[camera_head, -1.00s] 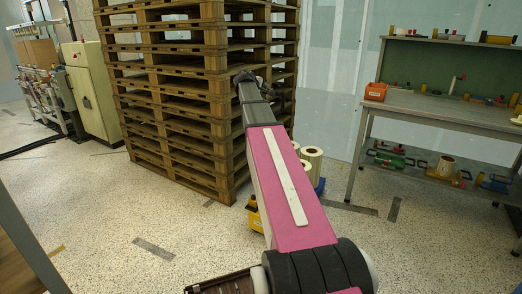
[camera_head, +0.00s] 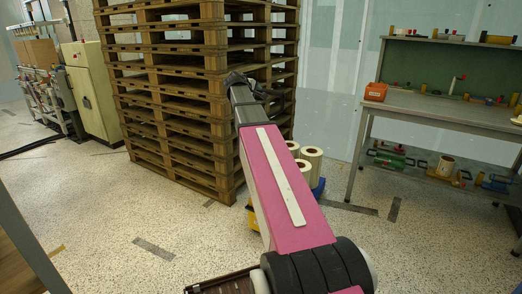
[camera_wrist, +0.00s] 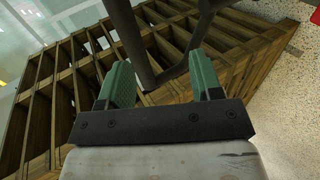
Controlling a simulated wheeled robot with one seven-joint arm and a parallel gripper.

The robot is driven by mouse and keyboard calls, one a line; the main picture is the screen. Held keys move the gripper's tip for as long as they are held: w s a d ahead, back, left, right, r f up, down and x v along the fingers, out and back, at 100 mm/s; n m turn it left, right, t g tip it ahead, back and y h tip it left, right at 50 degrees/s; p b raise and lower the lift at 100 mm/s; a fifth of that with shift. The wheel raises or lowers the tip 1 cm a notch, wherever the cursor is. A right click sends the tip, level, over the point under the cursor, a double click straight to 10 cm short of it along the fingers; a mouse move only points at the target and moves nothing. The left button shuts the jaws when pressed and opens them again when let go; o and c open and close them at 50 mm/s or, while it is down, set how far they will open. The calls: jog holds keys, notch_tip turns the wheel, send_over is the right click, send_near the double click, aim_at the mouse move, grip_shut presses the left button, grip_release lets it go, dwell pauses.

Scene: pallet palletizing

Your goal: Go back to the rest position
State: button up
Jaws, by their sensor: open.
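My gripper (camera_wrist: 160,84) shows in the wrist view with its two green fingers apart and nothing between them. A dark curved bar crosses the view just beyond the fingers. In the head view my pink arm extends forward from the bottom, and its far end is in front of the tall pallet stack. The gripper's fingers cannot be made out there. The wooden pallet stack (camera_head: 180,100) fills the middle left of the head view. It also lies behind the fingers in the wrist view (camera_wrist: 60,100), where it appears tilted.
A workbench (camera_head: 450,108) with an orange bin (camera_head: 375,91) and small items stands at the right. A beige cabinet (camera_head: 90,90) is at the left. The speckled floor in front is largely clear.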

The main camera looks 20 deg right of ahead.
jog(key=shift+s+a, duration=0.6)
jog(key=shift+a, duration=0.15)
jog(key=s+a+f+m+g+y, duration=0.1)
jog(key=s+a+f+y, duration=0.2)
jog(key=f, duration=0.6)
jog(key=s+a+f+m+g, duration=0.1)
jog(key=s+a+f, duration=0.2)
jog(key=s+f, duration=0.35)
jog(key=s+a+f+m+g+y, duration=0.1)
jog(key=s+a+f+y, duration=0.2)
jog(key=f, duration=0.8)
jog(key=s+a+f+m+g+y, duration=0.1)
jog(key=s+a+f+m+g, duration=0.1)
jog(key=s+a+f, duration=0.3)
jog(key=s+a+f+m+g+y, duration=0.2)
jog(key=s+a+f, duration=0.3)
jog(key=s+f, duration=0.5)
jog(key=s, duration=0.3)
jog(key=shift+a+f+m+g+y, duration=0.15)
jog(key=shift+f+m+g+y, duration=0.15)
